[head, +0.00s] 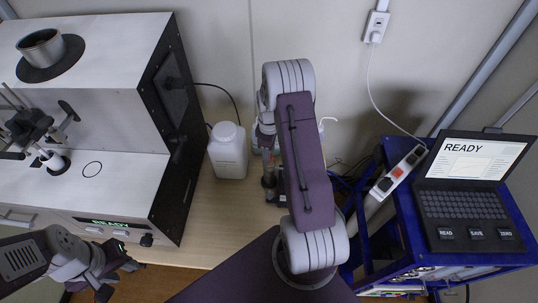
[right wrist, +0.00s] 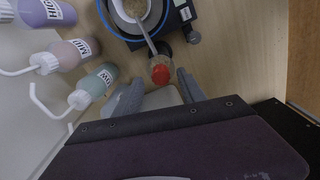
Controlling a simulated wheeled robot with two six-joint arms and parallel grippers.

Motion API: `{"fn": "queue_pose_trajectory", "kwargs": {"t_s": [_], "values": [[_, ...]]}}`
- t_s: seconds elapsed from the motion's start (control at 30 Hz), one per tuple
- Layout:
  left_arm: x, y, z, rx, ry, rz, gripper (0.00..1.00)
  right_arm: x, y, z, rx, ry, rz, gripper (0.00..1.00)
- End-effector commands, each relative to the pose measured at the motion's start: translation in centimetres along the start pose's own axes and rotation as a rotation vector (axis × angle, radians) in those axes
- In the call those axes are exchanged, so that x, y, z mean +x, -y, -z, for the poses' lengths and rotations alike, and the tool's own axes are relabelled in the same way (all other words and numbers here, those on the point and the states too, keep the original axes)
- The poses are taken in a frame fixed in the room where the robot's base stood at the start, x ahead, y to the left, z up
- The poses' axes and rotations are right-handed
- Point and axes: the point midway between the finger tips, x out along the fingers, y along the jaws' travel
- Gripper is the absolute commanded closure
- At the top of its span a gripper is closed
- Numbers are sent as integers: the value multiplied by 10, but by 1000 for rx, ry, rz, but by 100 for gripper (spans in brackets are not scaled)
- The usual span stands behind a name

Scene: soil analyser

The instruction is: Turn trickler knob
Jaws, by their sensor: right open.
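The trickler shows in the right wrist view as a small clear body with a red knob (right wrist: 160,73). A pale tube (right wrist: 147,38) runs from it over a round dish. My right gripper (right wrist: 156,93) is open, its two grey fingers apart on either side just short of the red knob, with nothing between the tips. In the head view, the trickler (head: 269,172) is partly hidden by my right arm, and the right fingers are hidden too. My left gripper (head: 118,279) is at the lower left in the head view, fingers apart and empty, in front of the analyser.
The dish with a blue ring (right wrist: 108,22) sits by a black device (right wrist: 183,14). A white jug (head: 228,152) stands beside the analyser (head: 120,120). A blue cart (head: 395,245) with a laptop (head: 468,185) is right.

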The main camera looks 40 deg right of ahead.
Motion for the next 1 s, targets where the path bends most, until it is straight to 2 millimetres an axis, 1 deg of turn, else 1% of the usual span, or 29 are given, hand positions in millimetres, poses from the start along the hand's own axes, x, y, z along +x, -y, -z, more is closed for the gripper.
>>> {"fn": "queue_pose_trajectory", "kwargs": {"t_s": [0.03, 0.1, 0.2, 0.3, 0.43, 0.73, 0.87, 1.0], "values": [[5, 0, 0, 0, 0, 0, 64, -11, -2, 1, 0, -3, -6, 53], [8, 0, -1, 0, 0, 0, 64, -27, -1, 1, 0, -3, -6, 53], [11, 0, -1, 0, 0, 0, 64, -48, -1, 0, 0, -2, -4, 53], [12, 0, -1, 0, 0, 0, 64, -62, -1, 0, 0, -2, -3, 53], [12, 0, -1, 0, 0, 0, 64, -70, 0, 0, 0, 0, -1, 53], [10, 0, -1, 0, 0, 0, 64, -73, 0, 0, 0, 0, 0, 53], [-3, 0, 0, 0, 0, 0, 64, -86, 0, 0, 0, 0, 0, 53], [-21, 0, 2, 0, 0, 0, 64, -104, 0, 0, 0, 0, 0, 53]]}}
